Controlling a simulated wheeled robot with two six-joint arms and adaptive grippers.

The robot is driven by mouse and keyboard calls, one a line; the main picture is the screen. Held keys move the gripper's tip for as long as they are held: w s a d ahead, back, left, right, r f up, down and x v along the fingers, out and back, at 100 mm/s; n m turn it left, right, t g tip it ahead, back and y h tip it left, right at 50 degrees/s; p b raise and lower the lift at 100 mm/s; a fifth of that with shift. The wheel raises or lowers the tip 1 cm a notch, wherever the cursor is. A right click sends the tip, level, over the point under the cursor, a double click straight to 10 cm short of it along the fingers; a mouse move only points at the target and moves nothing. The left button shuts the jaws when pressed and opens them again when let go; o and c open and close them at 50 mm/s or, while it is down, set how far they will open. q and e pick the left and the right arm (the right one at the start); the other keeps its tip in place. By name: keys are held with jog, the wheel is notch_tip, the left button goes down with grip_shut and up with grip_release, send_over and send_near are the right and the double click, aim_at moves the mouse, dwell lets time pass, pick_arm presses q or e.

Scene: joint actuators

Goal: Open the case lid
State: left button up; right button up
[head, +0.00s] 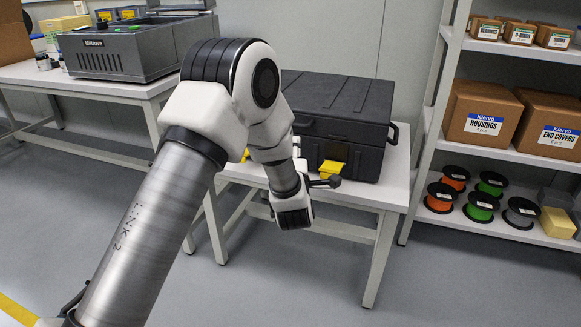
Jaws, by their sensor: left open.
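The case (345,130) is a dark grey box with a ribbed lid (340,93). It stands on a white table behind my left arm, and its lid is down. A yellow latch (332,169) sticks out low on its front. A second small yellow piece (245,155) shows past my arm, which hides the case's left part. My left gripper (328,182) is open, in front of the case just below the yellow latch. The view does not show clearly whether it touches the latch. My right gripper is not in view.
The white table (385,190) has a narrow free strip in front of the case. A grey machine (120,50) stands on another bench at left. Shelves at right hold cardboard boxes (480,115) and several spools (480,205). The floor in front is clear.

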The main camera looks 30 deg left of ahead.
pick_arm(q)
jog(key=w+a+r+n, duration=0.1)
jog(key=w+a, duration=0.1)
jog(key=w+a+r+n+y+b, duration=0.1)
jog(key=w+a, duration=0.1)
jog(key=w+a+r+b, duration=0.1)
jog(key=w+a, duration=0.1)
jog(key=shift+w+r+n+y, duration=0.25)
jog(key=shift+r+n+y, duration=0.05)
jog(key=shift+n+y, duration=0.1)
grip_shut()
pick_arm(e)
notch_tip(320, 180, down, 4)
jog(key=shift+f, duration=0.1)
